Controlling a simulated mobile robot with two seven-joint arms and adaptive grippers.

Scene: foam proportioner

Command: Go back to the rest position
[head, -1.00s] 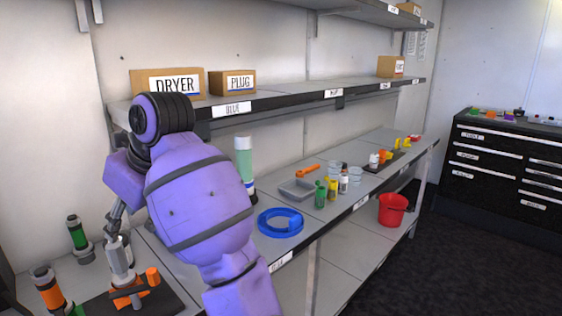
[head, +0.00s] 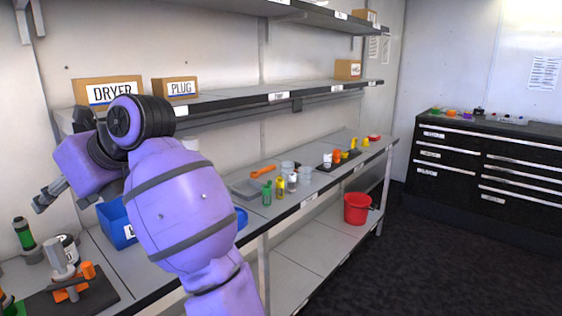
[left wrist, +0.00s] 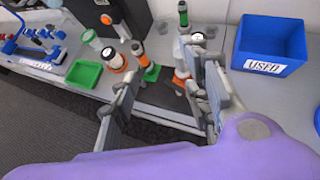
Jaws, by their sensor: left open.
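My left gripper (head: 45,195) is raised over the left end of the workbench, above and apart from the grey and orange device (head: 66,272) on its black mat (head: 105,290). In the left wrist view the gripper (left wrist: 165,85) has its fingers spread with nothing between them. The device is partly hidden behind the fingers there. My right gripper is in neither view.
A blue bin (head: 115,225) labelled USED (left wrist: 270,45) stands close beside my left arm. The DRYER box (head: 95,92) and PLUG box (head: 177,90) sit on the shelf just behind it. Small bottles (head: 267,193) and a red bucket (head: 357,208) are farther right.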

